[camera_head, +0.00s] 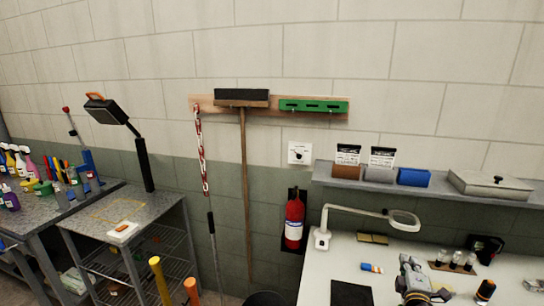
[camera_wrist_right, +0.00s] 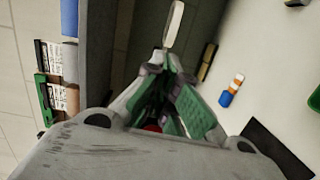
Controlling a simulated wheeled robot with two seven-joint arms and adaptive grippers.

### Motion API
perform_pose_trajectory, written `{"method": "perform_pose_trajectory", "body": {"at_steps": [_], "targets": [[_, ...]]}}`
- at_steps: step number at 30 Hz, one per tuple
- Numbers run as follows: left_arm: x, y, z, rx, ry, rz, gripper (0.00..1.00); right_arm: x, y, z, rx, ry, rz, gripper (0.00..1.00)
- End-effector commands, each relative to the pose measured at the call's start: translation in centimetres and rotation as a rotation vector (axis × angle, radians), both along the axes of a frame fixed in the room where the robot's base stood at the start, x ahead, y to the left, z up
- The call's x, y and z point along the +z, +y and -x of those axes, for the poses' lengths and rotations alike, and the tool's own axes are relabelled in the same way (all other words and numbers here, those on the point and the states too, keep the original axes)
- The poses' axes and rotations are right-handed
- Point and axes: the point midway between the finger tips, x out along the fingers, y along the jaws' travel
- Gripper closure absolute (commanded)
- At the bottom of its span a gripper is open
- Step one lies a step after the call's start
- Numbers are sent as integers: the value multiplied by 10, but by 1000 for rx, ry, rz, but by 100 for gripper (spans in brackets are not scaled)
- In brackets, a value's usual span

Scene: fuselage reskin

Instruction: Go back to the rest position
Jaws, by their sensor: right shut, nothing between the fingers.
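My right gripper (camera_head: 406,262) is over the white worktop (camera_head: 318,280) at the lower right of the head view. In the right wrist view its green-padded fingers (camera_wrist_right: 164,66) come together, with nothing held between them. The white lamp's head shows just past the fingertips in that view. My left gripper is not in view.
A white magnifier lamp (camera_head: 350,210) stands on the worktop. A blue-and-orange item (camera_head: 371,268), a dark mat (camera_head: 351,293) and small bottles (camera_head: 456,259) lie around my right gripper. A shelf (camera_head: 420,190) hangs above. A fire extinguisher (camera_head: 294,220) hangs left. Metal carts (camera_head: 150,210) stand farther left.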

Motion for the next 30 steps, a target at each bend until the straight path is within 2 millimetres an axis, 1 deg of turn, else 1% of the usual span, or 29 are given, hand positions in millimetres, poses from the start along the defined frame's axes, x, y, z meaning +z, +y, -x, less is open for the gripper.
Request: {"method": "perform_pose_trajectory", "body": {"at_steps": [7,16,26,30], "targets": [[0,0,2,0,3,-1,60,0,0,0,-1,0,-2,100],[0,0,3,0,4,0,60,-8,5,9,-25,16,-81,100],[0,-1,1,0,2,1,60,-28,17,30,-77,57,-245,100],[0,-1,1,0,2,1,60,-42,27,46,-115,92,-362,100]]}}
